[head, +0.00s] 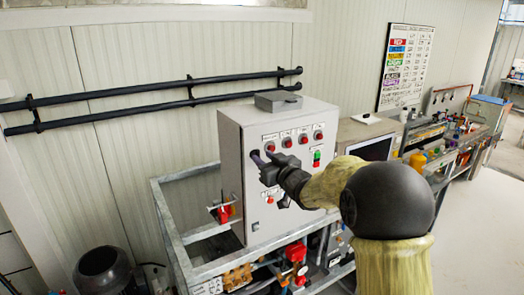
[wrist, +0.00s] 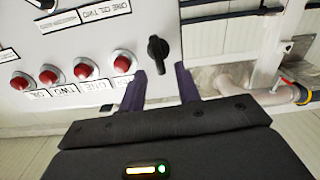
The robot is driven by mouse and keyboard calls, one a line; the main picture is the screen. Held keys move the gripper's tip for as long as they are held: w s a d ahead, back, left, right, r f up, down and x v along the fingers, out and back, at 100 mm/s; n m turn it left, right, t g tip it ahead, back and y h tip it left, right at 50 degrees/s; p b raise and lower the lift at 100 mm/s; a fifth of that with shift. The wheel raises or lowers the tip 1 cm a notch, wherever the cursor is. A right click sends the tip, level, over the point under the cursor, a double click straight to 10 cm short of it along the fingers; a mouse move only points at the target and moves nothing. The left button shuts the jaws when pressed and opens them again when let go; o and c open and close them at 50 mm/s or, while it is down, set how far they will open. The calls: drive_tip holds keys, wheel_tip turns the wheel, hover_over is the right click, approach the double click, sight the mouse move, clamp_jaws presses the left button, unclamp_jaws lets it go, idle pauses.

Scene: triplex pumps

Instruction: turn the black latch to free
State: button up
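The black latch (wrist: 157,49) is a small dark knob on the light grey face of the control cabinet (wrist: 100,30). In the wrist view its handle runs roughly up and down the picture. My gripper (wrist: 162,76) is open, with its two dark purple fingers apart and nothing between them. The latch lies just beyond the fingertips, roughly in line with the gap; I see no contact. In the head view my gripper (head: 261,158) is at the upper left of the cabinet front (head: 240,135), and I cannot make out the latch there.
Several red buttons (wrist: 84,68) with labels sit in a row beside the latch. A metal frame (head: 172,220) surrounds the cabinet, with red valve handles (head: 296,252) low in front. A monitor (head: 372,148) stands to the right. Two dark pipes (head: 150,90) run along the wall behind.

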drive_tip(key=shift+x, duration=1)
drive_tip(key=shift+c, duration=0.2)
clamp_jaws()
drive_tip(key=shift+m, duration=0.5)
drive_tip(key=shift+o, duration=0.2)
unclamp_jaws()
drive_tip(key=shift+d, duration=0.1)
